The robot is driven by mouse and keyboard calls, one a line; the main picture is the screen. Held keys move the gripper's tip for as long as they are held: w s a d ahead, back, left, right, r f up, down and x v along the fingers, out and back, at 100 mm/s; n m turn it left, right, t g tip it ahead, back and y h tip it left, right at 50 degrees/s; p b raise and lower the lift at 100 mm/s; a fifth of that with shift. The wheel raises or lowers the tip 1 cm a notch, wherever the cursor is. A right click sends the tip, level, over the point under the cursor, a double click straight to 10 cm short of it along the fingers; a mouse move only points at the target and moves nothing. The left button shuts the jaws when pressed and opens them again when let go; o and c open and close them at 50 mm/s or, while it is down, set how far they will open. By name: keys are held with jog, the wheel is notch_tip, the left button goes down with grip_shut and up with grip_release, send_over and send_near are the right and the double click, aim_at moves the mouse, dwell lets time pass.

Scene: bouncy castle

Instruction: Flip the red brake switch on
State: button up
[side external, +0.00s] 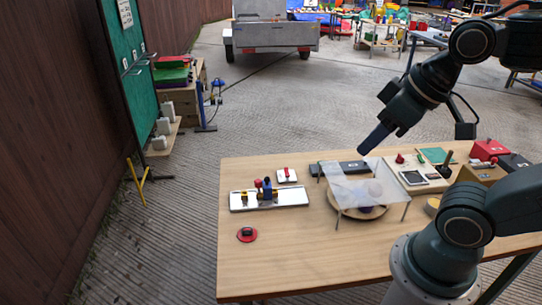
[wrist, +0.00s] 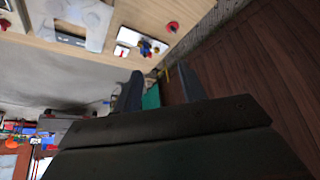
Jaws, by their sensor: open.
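A small white plate with a red switch (side external: 287,174) lies on the table (side external: 260,270), behind the white tray; it is the likely brake switch, but its on or off position is too small to tell. A red round base with a black top (side external: 246,234) sits near the table's left front; it also shows in the wrist view (wrist: 172,27). My gripper (side external: 364,150) is above the table, over the clear panel's back part and right of the red switch. In the wrist view my gripper (wrist: 160,92) has its fingers apart with nothing between them.
A white tray (side external: 295,197) holds blue, yellow and red parts. A clear panel on legs (side external: 345,190) stands over a round wooden plate (side external: 350,211). A dark box (side external: 345,168) lies behind it. Red and black boxes (side external: 488,150) stand at right. The front left table is mostly clear.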

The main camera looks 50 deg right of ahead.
jog(key=shift+w, duration=0.2)
grip_shut()
jog(key=w+d+f+m+h, duration=0.1)
jog(key=w+d+f+m, duration=0.2)
jog(key=w, duration=0.6)
jog(key=w+d+f+m+h, duration=0.15)
jog(key=w+d, duration=0.35)
jog(key=w, duration=0.5)
jog(key=w+d+f+m, duration=0.1)
jog(key=w+d+f, duration=0.2)
jog(key=f, duration=0.3)
jog(key=w+d+f+m+g, duration=0.1)
jog(key=w+d+f+m, duration=0.1)
jog(key=w+d+f, duration=0.2)
jog(key=w+d+f+m+g+h, duration=0.1)
jog(key=w+d+f, duration=0.2)
jog(key=d+f, duration=0.2)
notch_tip(320, 180, down, 4)
jog(key=shift+w+d+r, duration=0.1)
jog(key=shift+w+d, duration=0.05)
jog(key=shift+w, duration=0.1)
jog(key=shift+m, duration=0.25)
